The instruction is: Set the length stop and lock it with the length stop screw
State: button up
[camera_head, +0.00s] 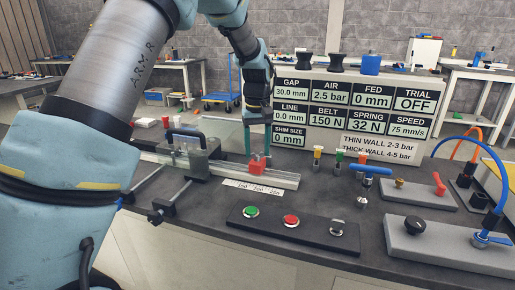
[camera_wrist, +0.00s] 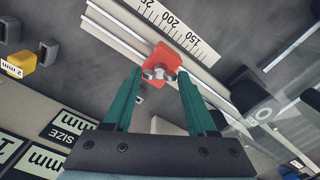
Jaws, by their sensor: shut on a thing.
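The red length stop (camera_head: 258,165) sits on the pale rail on the bench, and it also shows in the wrist view (camera_wrist: 165,56). The silver length stop screw (camera_wrist: 159,73) is on the side of the stop facing my gripper. My gripper (camera_wrist: 160,72) has its green fingertips on either side of the screw and is shut on it. In the head view my gripper (camera_head: 258,150) reaches down to the stop from above. The white scale (camera_wrist: 180,22) beside the rail shows 150, 200 and 250. The screw is too small to make out in the head view.
A display panel (camera_head: 345,112) stands behind the rail. A clamp-like block with a handle (camera_head: 190,150) is on the rail to the left. A button box (camera_head: 292,228) lies in front. Colored shim holders (camera_head: 339,156) and a blue hose (camera_head: 460,145) are to the right.

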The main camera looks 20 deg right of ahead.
jog(key=shift+c, duration=0.4)
jog(key=shift+m, duration=0.4)
jog(key=m+p, duration=0.1)
jog(key=m, duration=0.3)
jog(key=shift+m, duration=0.3)
jog(key=m+p, duration=0.1)
jog(key=m, duration=0.5)
jog(key=shift+r+p, duration=0.1)
jog(key=shift+p, duration=0.3)
jog(key=m+p, duration=0.2)
jog(key=m, duration=0.4)
jog(key=shift+m, duration=0.4)
jog(key=shift+m+p, duration=0.8)
jog(key=shift+m, duration=1.4)
jog(key=o, duration=1.4)
jog(key=shift+c, duration=0.2)
